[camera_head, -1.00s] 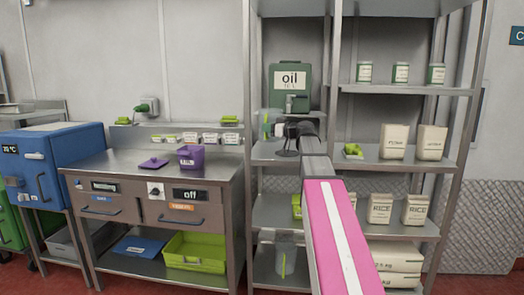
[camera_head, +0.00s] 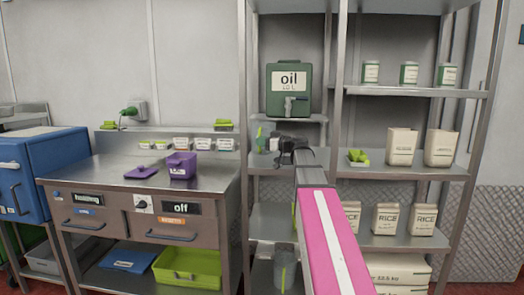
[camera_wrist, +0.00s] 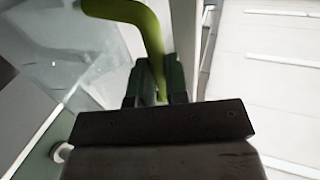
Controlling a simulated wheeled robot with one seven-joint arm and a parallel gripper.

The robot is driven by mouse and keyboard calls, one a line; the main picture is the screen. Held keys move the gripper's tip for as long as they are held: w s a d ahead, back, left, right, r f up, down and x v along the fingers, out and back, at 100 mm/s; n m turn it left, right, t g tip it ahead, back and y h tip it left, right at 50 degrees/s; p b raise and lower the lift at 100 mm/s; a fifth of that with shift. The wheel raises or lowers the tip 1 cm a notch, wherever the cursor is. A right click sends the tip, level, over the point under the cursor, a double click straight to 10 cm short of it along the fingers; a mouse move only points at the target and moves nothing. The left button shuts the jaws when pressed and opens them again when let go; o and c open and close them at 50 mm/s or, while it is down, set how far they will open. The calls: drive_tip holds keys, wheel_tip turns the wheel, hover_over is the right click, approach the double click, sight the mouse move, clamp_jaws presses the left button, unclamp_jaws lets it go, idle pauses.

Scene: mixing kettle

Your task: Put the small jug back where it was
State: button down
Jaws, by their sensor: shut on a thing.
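The small jug is clear, with a bent green handle (camera_wrist: 150,40). In the wrist view its see-through body (camera_wrist: 80,65) fills the upper left. My gripper (camera_wrist: 155,88) is shut on the handle, its dark green fingers on either side of it. In the head view my gripper (camera_head: 284,150) is at the middle shelf of the rack, below the green oil container (camera_head: 289,90). A bit of green and clear plastic (camera_head: 261,140) shows just left of it, probably the jug. I cannot tell whether the jug touches the shelf (camera_head: 400,171).
A larger clear jug (camera_head: 285,268) stands on the low shelf. A rack post (camera_head: 339,90) rises right of my gripper. Rice packs (camera_head: 389,219) and paper bags (camera_head: 402,146) fill the right shelves. A purple container (camera_head: 181,165) stands on the steel counter (camera_head: 110,175) at left.

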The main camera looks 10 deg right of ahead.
drive_tip(key=shift+f, duration=1.85)
drive_tip(key=c, duration=1.1)
unclamp_jaws()
drive_tip(key=v, duration=1.2)
drive_tip(key=shift+s, duration=0.1)
